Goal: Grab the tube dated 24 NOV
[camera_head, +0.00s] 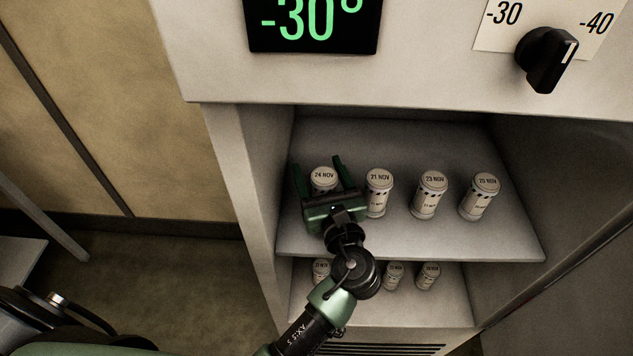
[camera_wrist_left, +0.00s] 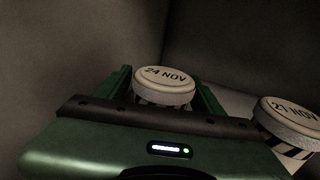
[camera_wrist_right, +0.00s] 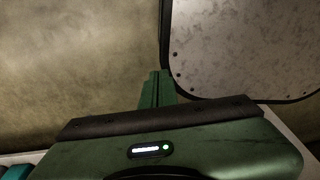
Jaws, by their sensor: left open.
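The tube marked 24 NOV (camera_head: 323,176) stands upright at the left end of the upper shelf. Its white lid also shows in the left wrist view (camera_wrist_left: 164,84). My left gripper (camera_head: 316,166) is open, with one finger on each side of this tube; the tube's lower part is hidden behind the gripper body. I cannot tell whether the fingers touch it. In the right wrist view, my right gripper (camera_wrist_right: 156,78) shows its fingers close together, with nothing seen between them, away from the tubes.
On the upper shelf (camera_head: 400,240), the tube marked 21 NOV (camera_head: 378,190) stands close to the right of my left gripper. The 23 NOV tube (camera_head: 429,195) and another tube (camera_head: 480,196) stand farther right. Several tubes stand on the lower shelf (camera_head: 400,308). The cabinet's left wall (camera_head: 262,165) is close by.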

